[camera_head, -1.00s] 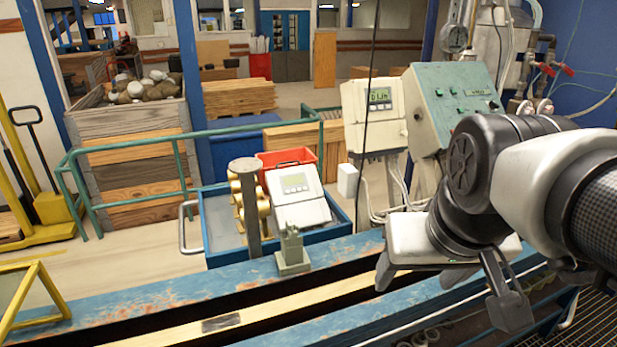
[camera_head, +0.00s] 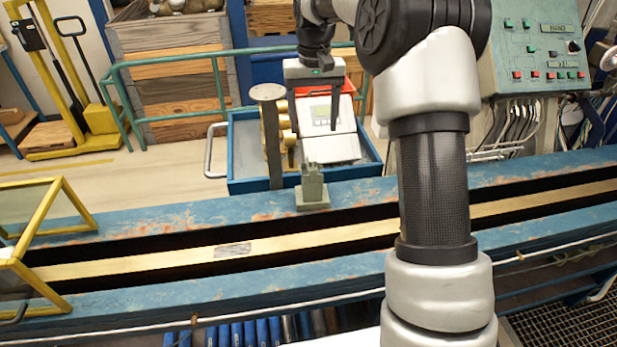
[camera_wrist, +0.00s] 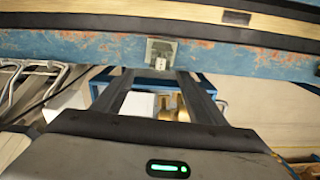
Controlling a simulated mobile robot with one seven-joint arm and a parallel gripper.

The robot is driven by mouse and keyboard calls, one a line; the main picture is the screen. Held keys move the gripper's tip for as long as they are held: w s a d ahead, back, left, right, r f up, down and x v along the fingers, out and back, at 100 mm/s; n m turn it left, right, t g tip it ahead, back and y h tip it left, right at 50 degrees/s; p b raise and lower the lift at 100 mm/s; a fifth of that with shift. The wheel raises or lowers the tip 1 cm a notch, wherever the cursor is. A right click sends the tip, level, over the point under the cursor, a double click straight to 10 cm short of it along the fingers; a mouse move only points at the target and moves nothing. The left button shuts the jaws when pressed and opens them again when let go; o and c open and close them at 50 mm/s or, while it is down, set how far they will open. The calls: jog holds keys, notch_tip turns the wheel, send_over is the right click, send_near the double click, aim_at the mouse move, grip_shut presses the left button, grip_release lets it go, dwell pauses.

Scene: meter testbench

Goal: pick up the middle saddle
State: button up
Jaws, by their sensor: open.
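A small grey-green saddle (camera_head: 312,190) with an upright post stands on the back blue beam of the bench, near the middle. It is the only saddle I can make out. It also shows in the wrist view (camera_wrist: 161,52), at the top centre just beyond my fingertips. My gripper (camera_head: 313,128) points down over the blue tray behind the bench, above and behind the saddle. Its two fingers are apart with nothing held between them; they also show in the wrist view (camera_wrist: 156,74). The saddle's hidden side cannot be judged.
The blue tray (camera_head: 245,186) holds a white meter (camera_head: 333,146), brass parts and a red bin (camera_head: 347,86). A grey post (camera_head: 271,140) stands left of my gripper. A yellow frame (camera_head: 72,202) is at the left. My arm covers part of the bench right of the saddle.

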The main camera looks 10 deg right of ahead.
aim_at(313, 157)
notch_tip(313, 157, down, 12)
jog(key=shift+w+f+p, duration=0.1)
jog(key=shift+f+p, duration=0.05)
jog(key=shift+p, duration=0.15)
jog(key=shift+a+f+p, duration=0.1)
jog(key=shift+f+p, duration=0.4)
jog(key=shift+f, duration=2.15)
grip_shut()
